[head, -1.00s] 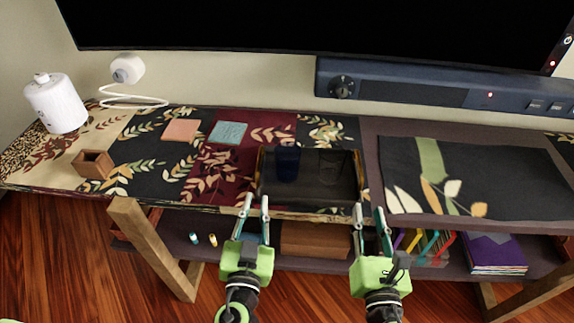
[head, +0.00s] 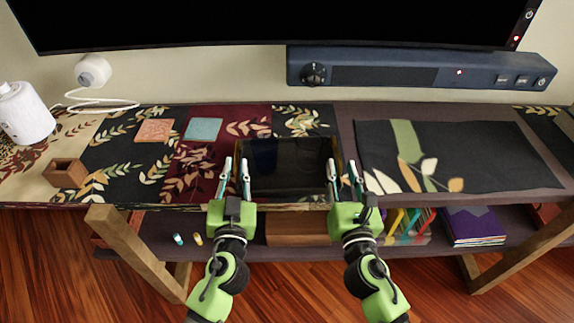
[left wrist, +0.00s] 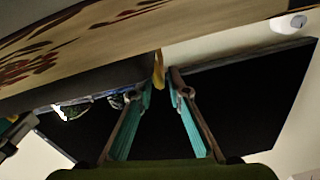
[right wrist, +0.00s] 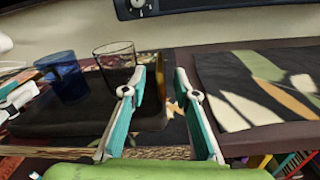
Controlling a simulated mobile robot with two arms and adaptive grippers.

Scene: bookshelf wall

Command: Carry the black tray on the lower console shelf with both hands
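The black tray (head: 290,190) lies on the console's top surface, with light wooden-looking ends. It holds a blue cup (right wrist: 65,78) and a clear glass (right wrist: 115,65), both dim in the head view. My left gripper (head: 235,168) is open at the tray's left end, its fingers on either side of the rim; the left wrist view shows a yellowish bit of that end (left wrist: 158,70) near one finger. My right gripper (head: 342,168) is open at the right end, with that end wall (right wrist: 160,112) between its fingers. Contact cannot be told.
A dark soundbar (head: 420,70) and a screen are behind. A dark leafy mat (head: 455,155) lies right of the tray. Coasters (head: 203,128), a small wooden box (head: 65,173) and a white canister (head: 25,115) are left. The lower shelf holds a brown box (head: 295,230) and books (head: 473,226).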

